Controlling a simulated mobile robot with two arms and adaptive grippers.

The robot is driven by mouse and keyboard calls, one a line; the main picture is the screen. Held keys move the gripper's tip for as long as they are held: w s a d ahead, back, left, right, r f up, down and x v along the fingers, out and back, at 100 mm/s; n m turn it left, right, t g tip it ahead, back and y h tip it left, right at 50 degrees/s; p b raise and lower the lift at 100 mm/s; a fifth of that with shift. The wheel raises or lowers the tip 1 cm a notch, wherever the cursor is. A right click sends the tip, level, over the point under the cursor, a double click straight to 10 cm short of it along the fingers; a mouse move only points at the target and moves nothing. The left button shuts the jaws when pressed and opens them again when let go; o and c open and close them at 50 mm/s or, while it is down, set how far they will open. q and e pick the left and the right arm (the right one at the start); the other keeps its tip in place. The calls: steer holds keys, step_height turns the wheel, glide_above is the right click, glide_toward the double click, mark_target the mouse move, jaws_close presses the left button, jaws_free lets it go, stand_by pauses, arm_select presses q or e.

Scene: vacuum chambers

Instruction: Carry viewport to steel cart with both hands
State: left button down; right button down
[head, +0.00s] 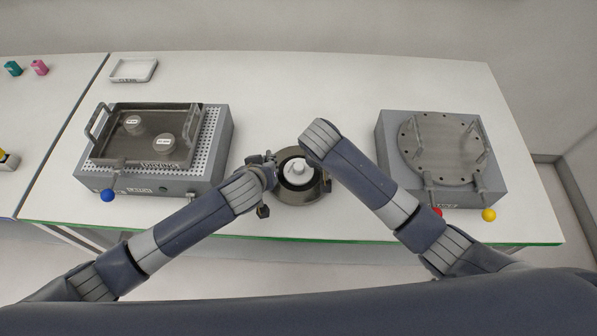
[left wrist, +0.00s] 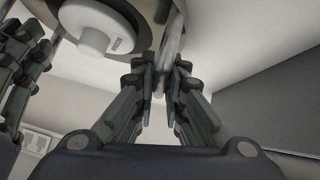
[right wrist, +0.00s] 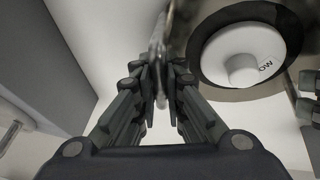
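The round metal piece, which I take to be the viewport (head: 287,196), is between my two hands near the table's front edge. A white knobbed disc (head: 297,172) sits in its dark centre; its label is only partly readable in the right wrist view (right wrist: 243,55). My left gripper (left wrist: 162,75) is closed around a grey upright bar at the viewport's left side. My right gripper (right wrist: 157,78) is closed around a similar bar on the right side. In the head view, my right forearm hides the right fingers. I cannot tell whether the viewport touches the table. No steel cart shows.
A grey perforated station (head: 218,140) at left bears a handled metal tray (head: 110,148) with two round labelled pieces; a blue knob (head: 107,195) sticks out. A grey station (head: 389,128) at right bears a bolted round plate (head: 440,150), with red and yellow knobs. A white tray (head: 134,70) stands behind.

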stand_by(0.3)
